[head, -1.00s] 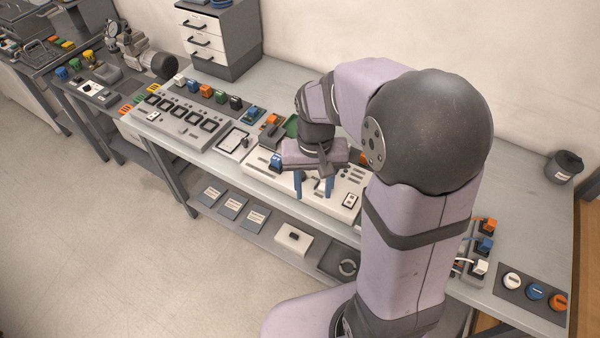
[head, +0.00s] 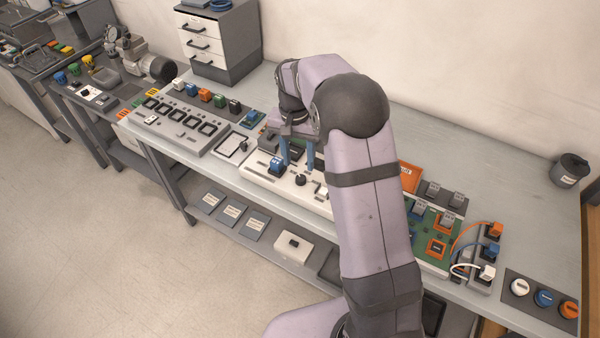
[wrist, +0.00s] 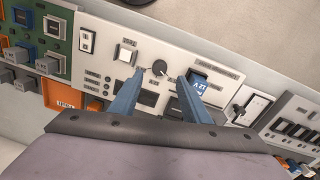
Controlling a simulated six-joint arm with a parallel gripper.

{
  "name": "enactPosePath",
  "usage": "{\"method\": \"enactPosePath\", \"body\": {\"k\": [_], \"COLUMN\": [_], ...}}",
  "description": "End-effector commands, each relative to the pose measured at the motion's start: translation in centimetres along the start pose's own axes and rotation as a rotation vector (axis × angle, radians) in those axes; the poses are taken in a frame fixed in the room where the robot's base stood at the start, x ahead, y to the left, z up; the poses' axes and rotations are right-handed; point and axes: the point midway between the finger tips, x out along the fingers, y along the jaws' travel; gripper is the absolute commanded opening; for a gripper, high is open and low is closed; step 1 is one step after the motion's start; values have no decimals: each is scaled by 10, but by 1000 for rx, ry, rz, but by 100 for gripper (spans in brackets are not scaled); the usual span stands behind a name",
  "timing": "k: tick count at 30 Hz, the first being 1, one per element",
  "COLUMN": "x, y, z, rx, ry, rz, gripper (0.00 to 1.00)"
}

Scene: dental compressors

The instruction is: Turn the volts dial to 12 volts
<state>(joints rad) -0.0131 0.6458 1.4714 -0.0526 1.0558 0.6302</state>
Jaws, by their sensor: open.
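The white control panel (head: 259,175) lies on the bench, and it also spans the wrist view (wrist: 105,65). A dark round dial knob (head: 300,180) stands on it, also visible in the wrist view (wrist: 160,68). A blue block (head: 276,166) is beside the dial; its white lettering, upside down in the wrist view (wrist: 198,84), looks like 12 V. My gripper (head: 297,161) is open and empty over the panel. In the wrist view, the blue fingertips (wrist: 160,79) are on either side of the dial's near side, with visible gaps. Height above it and the dial's pointer direction are unclear.
A white square button (wrist: 126,55) and rocker switch (wrist: 87,40) are near the dial. A green circuit board (head: 428,235) with blocks and cables lies right. A grey panel with several windows (head: 175,120) lies left.

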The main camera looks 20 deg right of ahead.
Motion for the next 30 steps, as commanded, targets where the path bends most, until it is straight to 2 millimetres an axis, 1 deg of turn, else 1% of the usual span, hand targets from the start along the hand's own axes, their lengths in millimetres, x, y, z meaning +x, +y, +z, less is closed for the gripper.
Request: {"method": "enactPosePath", "body": {"k": [9,13,18,26,27,28,29,30], "x": [39,53,62,64,63,63,63,63], "y": [1,1,1,1,1,1,1,1], "z": [1,1,1,0,0,0,0,0], "rx": [-1,-1,-1,-1,-1,-1,-1,-1], "ry": [-4,-3,-2,-1,-1,-1,-1,-1], "rz": [3,3,2,0,0,0,0,0], "gripper": [43,43,43,43,38,31,24,14]}}
